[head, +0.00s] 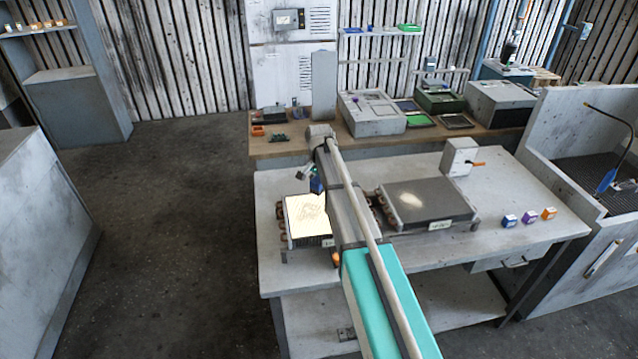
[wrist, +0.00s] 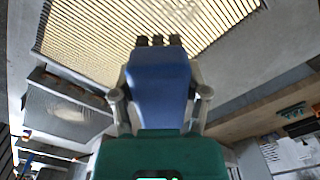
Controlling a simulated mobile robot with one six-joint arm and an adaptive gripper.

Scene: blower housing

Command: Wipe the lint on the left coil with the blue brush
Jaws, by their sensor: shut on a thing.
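My gripper (wrist: 161,94) is shut on the blue brush (wrist: 158,72), one finger on each side of it. In the head view the brush (head: 317,186) is at the far edge of the left coil (head: 307,212), partly hidden by my arm. The left coil has a bright cream top with faint grey lint marks. Its ribbed fins (wrist: 90,30) fill the upper wrist view, beyond the dark brush tips. I cannot tell whether the bristles touch the fins. The right coil (head: 425,193) is darker, with a pale lint patch on top.
Both coils stand on a grey workbench (head: 500,185). A white box with an orange handle (head: 460,157) stands behind the right coil. A wooden bench (head: 290,147) with equipment lies behind.

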